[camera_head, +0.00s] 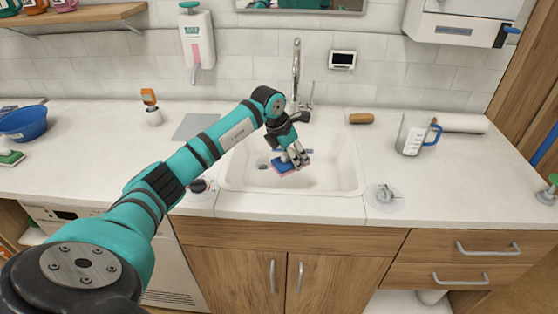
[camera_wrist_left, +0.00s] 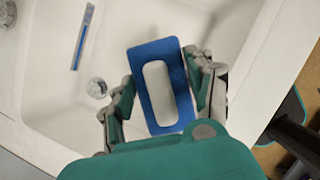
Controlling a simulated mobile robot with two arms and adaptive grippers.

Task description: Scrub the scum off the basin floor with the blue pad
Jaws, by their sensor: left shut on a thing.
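The blue pad (camera_head: 283,167) is in the white sink basin (camera_head: 342,172), with a pinkish edge showing underneath. In the left wrist view the pad (camera_wrist_left: 163,129) is a blue rectangle with a pale, rounded middle. My left gripper (camera_head: 297,158) reaches down into the basin and is shut on the pad, one finger at each long side in the left wrist view (camera_wrist_left: 162,96). The pad is low in the basin; I cannot tell if it touches the floor. No scum can be made out on the visible floor. My right gripper is not in view.
A round drain (camera_head: 262,163) lies left of the pad. A blue strip (camera_wrist_left: 83,37) shows in the basin. The tap (camera_head: 296,75) stands behind. On the right counter are a measuring jug (camera_head: 410,137), a brown roll (camera_head: 361,118) and a clear disc (camera_head: 385,197).

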